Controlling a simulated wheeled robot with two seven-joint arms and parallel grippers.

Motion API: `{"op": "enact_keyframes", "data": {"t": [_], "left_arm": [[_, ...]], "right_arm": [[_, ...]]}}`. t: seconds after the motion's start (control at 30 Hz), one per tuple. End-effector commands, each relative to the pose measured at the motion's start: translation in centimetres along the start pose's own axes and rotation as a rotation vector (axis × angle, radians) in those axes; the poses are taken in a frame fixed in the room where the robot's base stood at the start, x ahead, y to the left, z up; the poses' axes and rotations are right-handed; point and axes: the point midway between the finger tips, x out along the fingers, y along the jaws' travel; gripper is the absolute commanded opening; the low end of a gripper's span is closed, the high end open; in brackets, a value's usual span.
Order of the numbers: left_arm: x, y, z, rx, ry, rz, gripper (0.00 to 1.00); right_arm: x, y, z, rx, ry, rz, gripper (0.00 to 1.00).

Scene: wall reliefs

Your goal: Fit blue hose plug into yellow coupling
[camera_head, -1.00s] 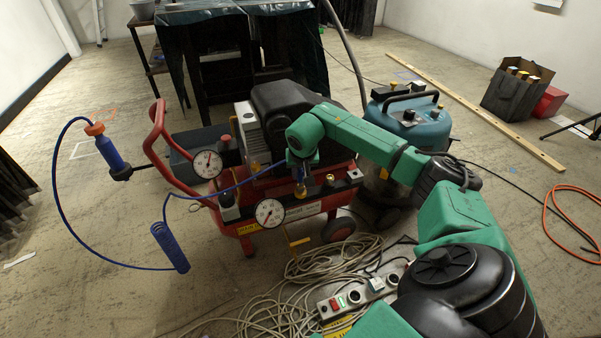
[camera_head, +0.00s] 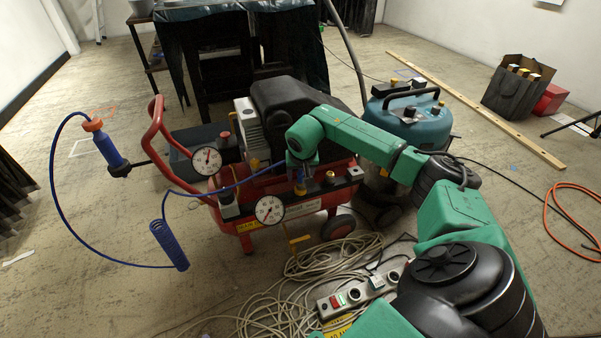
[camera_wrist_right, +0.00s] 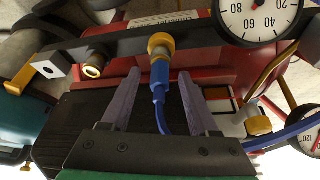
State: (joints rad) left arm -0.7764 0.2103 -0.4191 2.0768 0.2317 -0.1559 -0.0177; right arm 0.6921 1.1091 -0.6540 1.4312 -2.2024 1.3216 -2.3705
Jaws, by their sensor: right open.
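The blue hose plug (camera_wrist_right: 160,75) is in line with the yellow coupling (camera_wrist_right: 160,44) on the dark bar of the red compressor. In the right wrist view its end meets the coupling with no gap showing; how deep it sits is hidden. In the head view the plug (camera_head: 300,187) shows small below my right gripper (camera_head: 301,168). In the right wrist view my right gripper (camera_wrist_right: 159,75) is open, its two grey fingers standing apart on either side of the plug and not touching it. The blue hose (camera_wrist_right: 163,118) runs back from the plug between the fingers. My left gripper is not in view.
Pressure gauges (camera_head: 269,210) stand close by. Cables and a power strip (camera_head: 362,290) lie on the floor in front.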

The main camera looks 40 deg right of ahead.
Motion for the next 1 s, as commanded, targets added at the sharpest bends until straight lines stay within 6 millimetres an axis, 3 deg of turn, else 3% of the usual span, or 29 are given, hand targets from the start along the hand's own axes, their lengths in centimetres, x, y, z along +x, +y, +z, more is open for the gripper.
{"op": "enact_keyframes", "data": {"t": [0.17,0.37,0.6,0.73,1.0], "left_arm": [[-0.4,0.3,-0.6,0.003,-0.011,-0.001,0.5],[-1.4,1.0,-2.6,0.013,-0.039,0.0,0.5],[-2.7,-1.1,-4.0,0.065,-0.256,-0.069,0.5],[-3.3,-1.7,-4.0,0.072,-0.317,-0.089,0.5],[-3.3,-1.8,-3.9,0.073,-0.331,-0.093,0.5]], "right_arm": [[-1.9,0.0,-0.2,0.0,0.003,0.0,0.61],[-7.2,0.1,-0.3,-0.002,0.004,0.0,0.61],[-13.1,0.0,-0.2,-0.001,0.003,0.0,0.61],[-14.4,0.0,0.0,0.0,0.0,0.0,0.61],[-14.6,0.0,0.0,0.0,0.0,0.0,0.61]]}}
